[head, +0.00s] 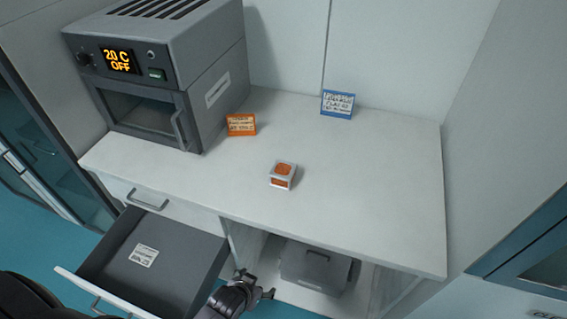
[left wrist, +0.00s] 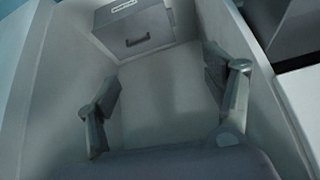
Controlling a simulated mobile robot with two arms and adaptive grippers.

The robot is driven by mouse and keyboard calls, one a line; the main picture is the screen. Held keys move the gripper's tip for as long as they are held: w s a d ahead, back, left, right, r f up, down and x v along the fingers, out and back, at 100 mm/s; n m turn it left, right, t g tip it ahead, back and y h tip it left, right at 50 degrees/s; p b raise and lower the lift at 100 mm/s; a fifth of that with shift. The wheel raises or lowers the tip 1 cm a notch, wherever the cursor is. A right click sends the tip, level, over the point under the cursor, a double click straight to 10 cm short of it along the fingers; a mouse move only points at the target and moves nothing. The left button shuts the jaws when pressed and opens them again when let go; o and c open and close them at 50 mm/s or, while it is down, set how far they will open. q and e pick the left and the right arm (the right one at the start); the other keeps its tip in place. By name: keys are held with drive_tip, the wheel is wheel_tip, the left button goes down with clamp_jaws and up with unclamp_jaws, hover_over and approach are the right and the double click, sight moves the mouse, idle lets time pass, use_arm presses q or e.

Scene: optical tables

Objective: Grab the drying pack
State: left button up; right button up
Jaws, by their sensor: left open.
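No item is clearly readable as the drying pack. A flat white labelled piece (head: 145,255) lies in the open grey drawer (head: 185,250); I cannot tell whether it is a pack or a label. A small white and orange box (head: 283,175) sits on the tabletop. My left gripper (head: 254,282) is in front of the open cupboard, right of the drawer and below the tabletop. In the left wrist view the left gripper (left wrist: 163,75) has its fingers spread wide with nothing between them. My right gripper is not in view.
A grey oven (head: 165,75) reading 20 C OFF stands at the back left of the table (head: 370,190). Orange (head: 241,124) and blue (head: 338,104) signs stand on top. A grey handled box (head: 315,268) sits in the cupboard, also in the left wrist view (left wrist: 135,28).

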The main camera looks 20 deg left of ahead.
use_arm(q)
drive_tip(key=w+r+t+p, duration=0.1)
drive_tip(key=w+r+p, duration=0.1)
drive_tip(key=r, duration=0.8)
drive_tip(key=w+r+t+p, duration=0.1)
drive_tip(key=w+r+t, duration=0.15)
drive_tip(key=r, duration=0.85)
drive_tip(key=n+t+p, duration=0.1)
drive_tip(key=t+p, duration=0.1)
drive_tip(key=t, duration=0.1)
approach(283, 170)
drive_tip(key=shift+g, duration=0.35)
drive_tip(key=x, duration=0.2)
drive_tip(key=p+x, duration=0.1)
drive_tip(key=x, duration=0.1)
drive_tip(key=shift+w+a, duration=0.1)
drive_tip(key=shift+w, duration=0.25)
drive_tip(key=shift+w+f+p, duration=0.15)
drive_tip(key=shift+w+p, duration=0.15)
drive_tip(key=shift+w, duration=0.05)
drive_tip(key=shift+w+f+p, duration=0.15)
drive_tip(key=shift+w+p, duration=0.2)
drive_tip(key=shift+w, duration=0.25)
drive_tip(key=shift+p+x, duration=0.35)
drive_tip(key=shift+x, duration=1.6)
drive_tip(key=shift+f, duration=0.1)
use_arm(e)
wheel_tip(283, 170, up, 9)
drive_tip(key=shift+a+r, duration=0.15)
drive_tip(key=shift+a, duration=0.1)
